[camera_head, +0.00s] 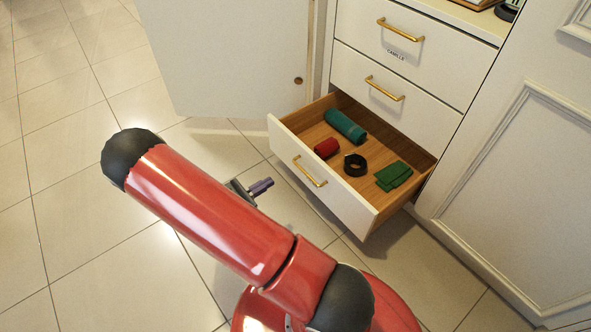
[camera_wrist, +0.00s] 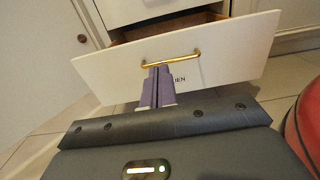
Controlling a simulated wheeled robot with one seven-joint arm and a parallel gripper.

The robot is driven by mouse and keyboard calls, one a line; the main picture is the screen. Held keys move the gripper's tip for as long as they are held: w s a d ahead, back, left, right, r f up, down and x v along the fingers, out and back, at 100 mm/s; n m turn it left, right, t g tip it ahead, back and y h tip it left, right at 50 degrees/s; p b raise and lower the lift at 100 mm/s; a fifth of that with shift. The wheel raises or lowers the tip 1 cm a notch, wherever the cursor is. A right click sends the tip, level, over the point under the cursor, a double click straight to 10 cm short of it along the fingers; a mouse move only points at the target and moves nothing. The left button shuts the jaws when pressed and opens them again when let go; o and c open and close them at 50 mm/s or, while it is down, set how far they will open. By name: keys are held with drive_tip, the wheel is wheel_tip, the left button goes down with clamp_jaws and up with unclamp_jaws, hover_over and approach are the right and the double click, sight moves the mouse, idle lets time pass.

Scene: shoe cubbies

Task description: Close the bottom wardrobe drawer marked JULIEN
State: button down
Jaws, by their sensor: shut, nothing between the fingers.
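The bottom drawer (camera_head: 335,197) stands pulled out, its white front facing my gripper. My gripper (camera_head: 268,184) is shut and empty, left of the drawer front in the head view with a gap to the handle. In the wrist view the purple-grey fingertips (camera_wrist: 157,68) are together, overlapping the handle's lower left. Contact is not visible.
The drawer holds a teal roll (camera_head: 346,126), a red roll (camera_head: 327,147), a black coiled belt (camera_head: 355,165) and green folded cloth (camera_head: 394,176). Two closed drawers are above, one marked CAMILLE (camera_head: 396,55). An open door (camera_head: 235,60) stands left. Tiled floor (camera_head: 60,190) is clear.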

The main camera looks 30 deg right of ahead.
sight(311, 157)
drive_tip(key=d, duration=0.4)
drive_tip(key=d+b, duration=0.1)
drive_tip(key=d, duration=0.4)
drive_tip(key=w+d, duration=0.1)
drive_tip(key=d, duration=0.4)
drive_tip(key=shift+w, duration=0.1)
